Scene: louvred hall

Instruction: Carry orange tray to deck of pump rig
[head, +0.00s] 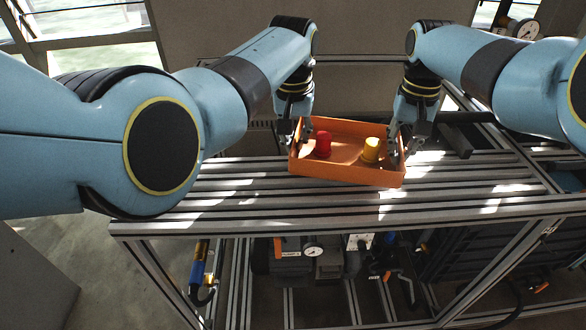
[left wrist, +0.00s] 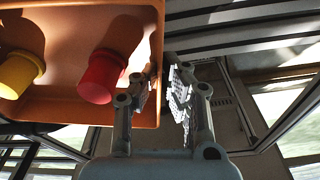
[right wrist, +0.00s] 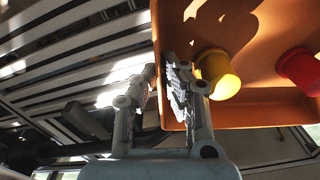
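The orange tray (head: 345,178) is over the back part of the slatted deck (head: 250,205) of the pump rig, slightly skewed in the head view. I cannot tell whether it touches the slats. A red cup-like piece (head: 323,144) and a yellow one (head: 371,150) stand inside it. My left gripper (head: 301,135) has its fingers on both sides of the tray's left wall, closed on it; the left wrist view shows this grip (left wrist: 162,75). My right gripper (head: 402,150) grips the opposite wall likewise, as the right wrist view shows (right wrist: 160,75).
Below the deck are a gauge (head: 313,248), pump parts and a blue cylinder (head: 198,268) within the aluminium frame. Another gauge (head: 527,29) stands at the back right.

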